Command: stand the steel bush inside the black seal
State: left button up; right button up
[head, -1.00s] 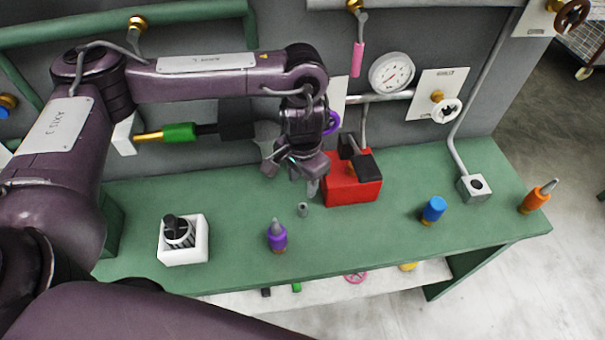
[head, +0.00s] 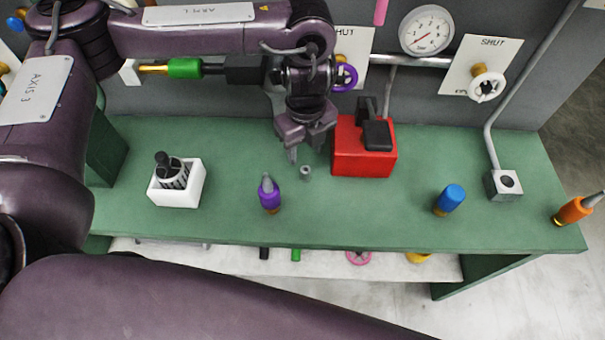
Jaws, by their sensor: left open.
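The steel bush (head: 305,172) is a small grey cylinder with a hole in its top, standing on the green bench just left of the red box. My left gripper (head: 307,152) points down, open and empty, just behind and above the bush, with its fingers apart from it. I cannot make out the black seal for certain. My right gripper is not in view.
The red box (head: 362,162) with a black part on top stands close right of my gripper. Pipes and valves line the back wall.

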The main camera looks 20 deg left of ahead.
aim_at(305, 170)
pick_arm(q)
notch_tip(305, 170, down, 3)
jog(key=shift+r, duration=0.2)
jog(key=shift+f, duration=0.35)
notch_tip(305, 170, down, 3)
jog(key=shift+f, duration=0.7)
grip_shut()
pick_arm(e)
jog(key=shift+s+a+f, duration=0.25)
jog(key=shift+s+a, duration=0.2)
